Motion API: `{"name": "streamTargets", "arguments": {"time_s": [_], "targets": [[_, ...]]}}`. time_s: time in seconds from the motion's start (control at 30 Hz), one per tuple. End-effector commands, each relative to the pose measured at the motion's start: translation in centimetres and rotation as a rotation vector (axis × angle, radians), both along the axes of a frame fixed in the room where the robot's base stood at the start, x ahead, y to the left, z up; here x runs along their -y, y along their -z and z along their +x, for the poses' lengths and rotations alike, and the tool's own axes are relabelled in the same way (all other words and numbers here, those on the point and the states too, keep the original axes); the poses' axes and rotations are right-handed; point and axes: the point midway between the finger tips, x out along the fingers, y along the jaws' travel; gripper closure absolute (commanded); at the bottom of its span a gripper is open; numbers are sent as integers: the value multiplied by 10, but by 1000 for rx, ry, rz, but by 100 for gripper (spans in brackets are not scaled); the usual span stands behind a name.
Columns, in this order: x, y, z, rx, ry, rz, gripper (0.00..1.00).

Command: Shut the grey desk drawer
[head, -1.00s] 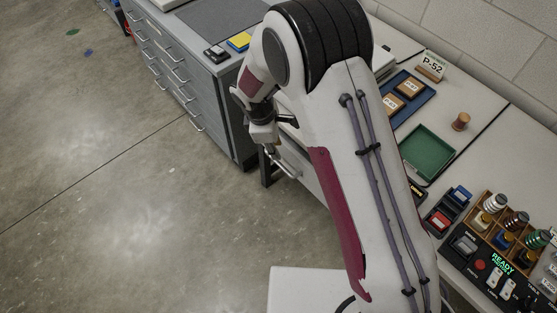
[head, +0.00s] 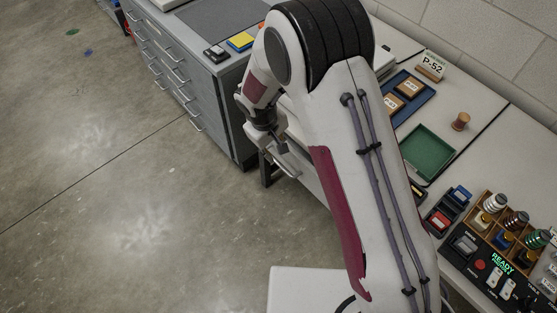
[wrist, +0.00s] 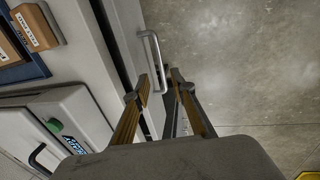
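The grey drawer (wrist: 127,38) is at the desk's end, with its front and pale bar handle (wrist: 153,62) seen in the wrist view. A dark strip shows between the drawer front and the desk edge, so it appears slightly open. In the head view its handle (head: 289,168) shows low under the desk, partly behind my arm. In the head view my gripper (head: 278,145) is small and partly hidden.
The desk top (head: 478,105) holds a blue tray (head: 413,100), a green tray (head: 428,152), a wooden spool and a bottle rack. A grey cabinet (head: 214,98) with several drawers stands at left.

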Motion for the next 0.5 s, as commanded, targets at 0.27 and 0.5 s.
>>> {"name": "streamTargets", "arguments": {"time_s": [0.27,0.5], "targets": [[0,0,0,0,-2,0,75],[1,8,1,-1,-2,-1,75]]}}
